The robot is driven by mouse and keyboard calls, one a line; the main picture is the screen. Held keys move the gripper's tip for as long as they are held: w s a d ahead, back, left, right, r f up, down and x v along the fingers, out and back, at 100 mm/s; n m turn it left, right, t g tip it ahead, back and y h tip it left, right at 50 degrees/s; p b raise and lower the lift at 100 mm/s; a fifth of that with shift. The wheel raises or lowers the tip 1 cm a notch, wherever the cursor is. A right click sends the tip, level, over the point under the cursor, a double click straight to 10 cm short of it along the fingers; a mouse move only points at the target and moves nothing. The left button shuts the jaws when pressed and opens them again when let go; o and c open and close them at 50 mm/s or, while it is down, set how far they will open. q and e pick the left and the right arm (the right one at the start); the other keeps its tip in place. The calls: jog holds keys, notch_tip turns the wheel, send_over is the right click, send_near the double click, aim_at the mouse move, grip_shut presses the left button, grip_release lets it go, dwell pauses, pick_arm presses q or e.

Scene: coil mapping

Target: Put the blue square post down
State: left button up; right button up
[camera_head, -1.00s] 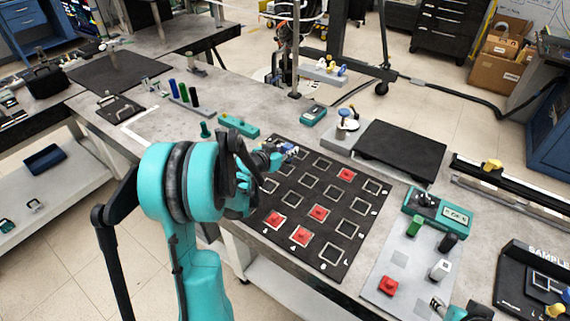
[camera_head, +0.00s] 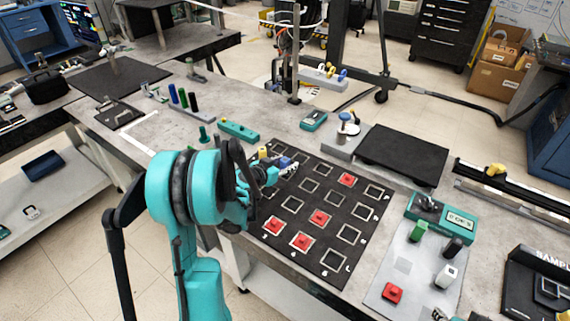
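My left gripper (camera_head: 288,169) is over the upper left part of the black mat (camera_head: 310,255) with white-outlined squares. A small blue piece (camera_head: 284,161), which looks like the blue square post, is at its fingertips, and the gripper appears shut on it. The wrist hides part of the mat and the piece's lower end, so I cannot tell whether it touches the mat. Several red square pieces sit on mat squares, one of them at the near edge (camera_head: 302,242).
A small yellow piece (camera_head: 263,152) shows just behind my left wrist. A grey plate (camera_head: 404,265) at the right carries green, black, white and red pieces. A black platform (camera_head: 403,153) and a teal meter (camera_head: 442,215) stand beyond. Several mat squares are empty.

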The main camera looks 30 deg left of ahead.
pick_arm(q)
jog(key=shift+r, duration=0.1)
jog(key=shift+s+r, duration=0.2)
jog(key=shift+s, duration=0.1)
jog(key=d+p+v, duration=0.1)
jog(key=p+v, duration=0.3)
jog(key=v, duration=0.7)
jog(key=s+d+r+g+h, duration=0.1)
jog(key=s+d+r+g, duration=0.15)
jog(key=d, duration=0.45)
jog(key=s+d+r+g, duration=0.1)
jog(key=s+d+g, duration=0.15)
jog(key=d, duration=0.45)
jog(key=s+d+y, duration=0.1)
jog(key=s+d, duration=0.2)
jog(key=s, duration=0.3)
jog(key=s+d+g+y, duration=0.1)
jog(key=s+d, duration=0.3)
jog(key=s, duration=0.3)
jog(key=shift+r+n, duration=0.4)
jog(key=shift+r, duration=0.05)
pick_arm(e)
notch_tip(320, 180, up, 4)
jog(key=shift+r, duration=0.1)
